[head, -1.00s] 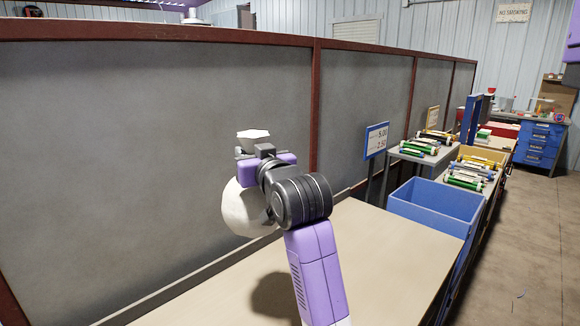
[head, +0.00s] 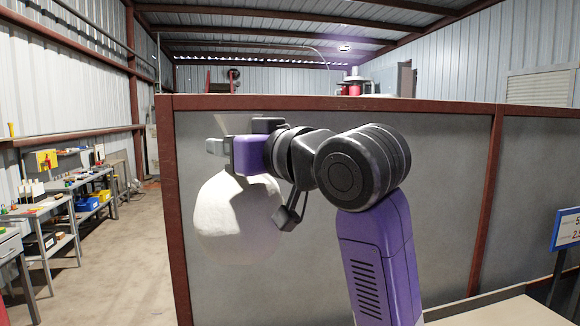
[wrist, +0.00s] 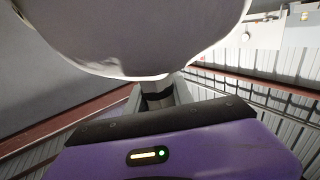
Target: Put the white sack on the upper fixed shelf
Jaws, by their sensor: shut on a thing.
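The white sack (head: 238,218) hangs from my gripper (head: 218,147) in the head view, rounded and full below the jaws. My gripper is shut on the neck of the sack, which the fingers mostly hide. In the wrist view the sack (wrist: 140,35) fills the top of the picture, close to the purple gripper body. The sack hangs in front of the grey partition and touches nothing else that I can see. I cannot make out the upper fixed shelf for certain in these views.
A grey partition (head: 330,265) with a dark red frame stands close behind my arm. To the left is an open concrete aisle (head: 130,260). Workbenches (head: 45,205) with tools and small bins line the left wall. A pale tabletop (head: 490,308) shows at the lower right, with a price sign (head: 567,228).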

